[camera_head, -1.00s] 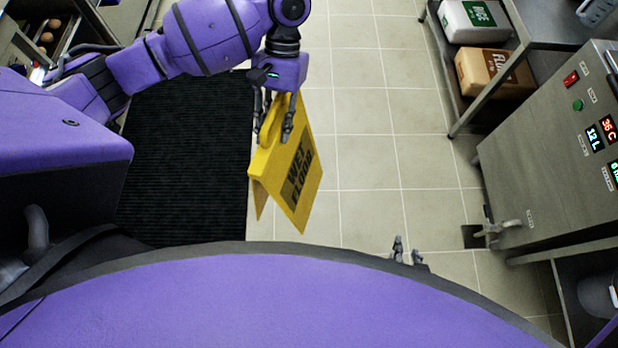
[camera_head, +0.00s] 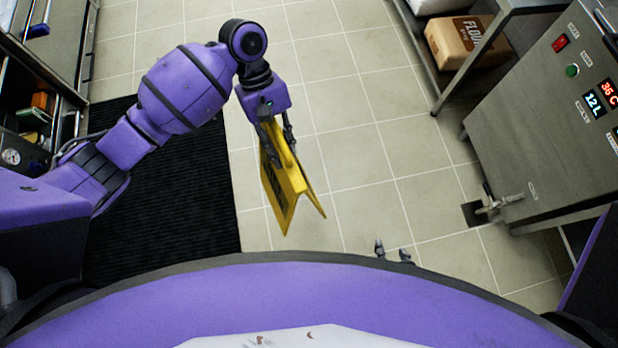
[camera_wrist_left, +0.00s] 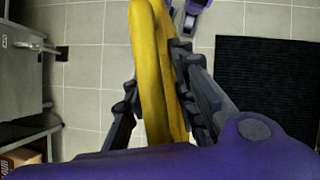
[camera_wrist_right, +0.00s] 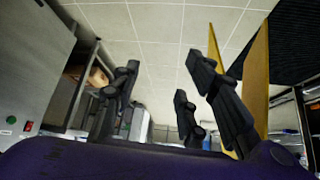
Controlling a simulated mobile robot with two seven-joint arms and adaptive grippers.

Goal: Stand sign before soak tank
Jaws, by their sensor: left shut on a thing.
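The yellow folding wet-floor sign (camera_head: 283,192) hangs from my left gripper (camera_head: 274,128), its two panels slightly spread and pointing down above the tiles. In the left wrist view my left gripper (camera_wrist_left: 158,92) has its fingers on both sides of the yellow handle (camera_wrist_left: 152,60).
Tiled floor (camera_head: 375,170) is clear between the sign and the tank. A black mat (camera_head: 190,190) lies under my left arm. A steel shelf (camera_head: 447,85) holding a brown flour bag (camera_head: 465,45) stands at the upper right. Drawers or shelving (camera_head: 40,85) stand at the left.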

